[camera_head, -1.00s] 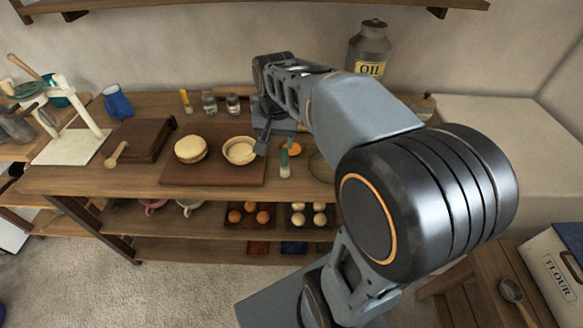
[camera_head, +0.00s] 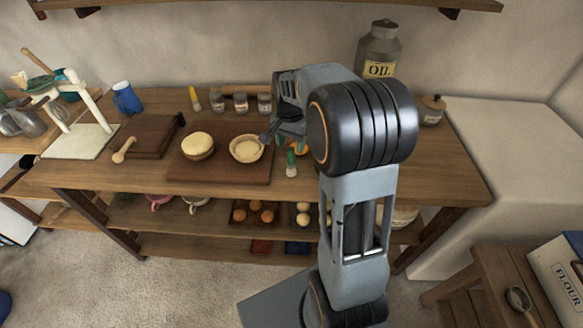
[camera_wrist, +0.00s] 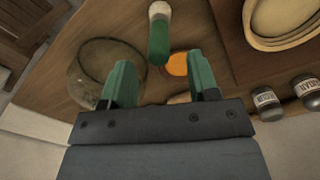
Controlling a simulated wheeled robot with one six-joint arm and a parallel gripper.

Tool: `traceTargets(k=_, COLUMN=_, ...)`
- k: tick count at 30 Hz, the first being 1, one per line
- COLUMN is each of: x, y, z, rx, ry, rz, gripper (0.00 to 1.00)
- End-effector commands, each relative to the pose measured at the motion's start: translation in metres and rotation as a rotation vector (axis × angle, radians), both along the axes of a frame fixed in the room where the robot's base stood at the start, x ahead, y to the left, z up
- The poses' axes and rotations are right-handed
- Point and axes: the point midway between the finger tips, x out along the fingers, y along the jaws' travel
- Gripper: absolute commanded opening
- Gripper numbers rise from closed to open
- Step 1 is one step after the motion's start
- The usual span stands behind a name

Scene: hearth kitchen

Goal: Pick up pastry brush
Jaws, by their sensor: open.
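A small item with a green handle and a pale end, which looks like the pastry brush (camera_head: 291,163), is on the wooden table near its front edge, right of the cutting board. In the wrist view the brush (camera_wrist: 159,34) is ahead of my gripper (camera_wrist: 160,72), pale end away from me. The two green fingers are apart, with nothing held between them. In the head view my gripper (camera_head: 281,138) is just behind the brush, beside the bowl, partly hidden by my arm. I cannot tell whether the brush lies or stands.
An orange disc (camera_wrist: 177,64) lies close to the brush. A glass bowl (camera_wrist: 104,68) is on its other side. Spice jars (camera_head: 241,103) and an oil can (camera_head: 379,50) stand behind.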

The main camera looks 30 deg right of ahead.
Motion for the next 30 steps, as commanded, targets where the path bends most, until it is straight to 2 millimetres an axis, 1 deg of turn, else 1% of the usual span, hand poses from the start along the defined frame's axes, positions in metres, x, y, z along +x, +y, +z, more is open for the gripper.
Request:
traceTargets(k=2, x=-0.001, y=0.0, z=-0.005, rx=0.0, ry=0.003, rz=0.001, gripper=0.55)
traceTargets(k=9, x=-0.003, y=0.002, z=-0.037, rx=0.001, ry=0.003, rz=0.001, gripper=0.55)
traceTargets(k=12, x=-0.003, y=0.002, z=-0.047, rx=0.0, ry=0.003, rz=0.001, gripper=0.55)
traceTargets(k=16, x=-0.003, y=0.002, z=-0.052, rx=0.0, ry=0.0, rz=0.001, gripper=0.55)
traceTargets(k=22, x=-0.002, y=0.002, z=-0.052, rx=0.0, ry=0.0, rz=0.001, gripper=0.55)
traceTargets(k=23, x=-0.002, y=0.002, z=-0.052, rx=0.0, ry=0.0, rz=0.001, gripper=0.53)
traceTargets(k=30, x=-0.002, y=0.002, z=-0.052, rx=0.0, ry=0.0, rz=0.002, gripper=0.3)
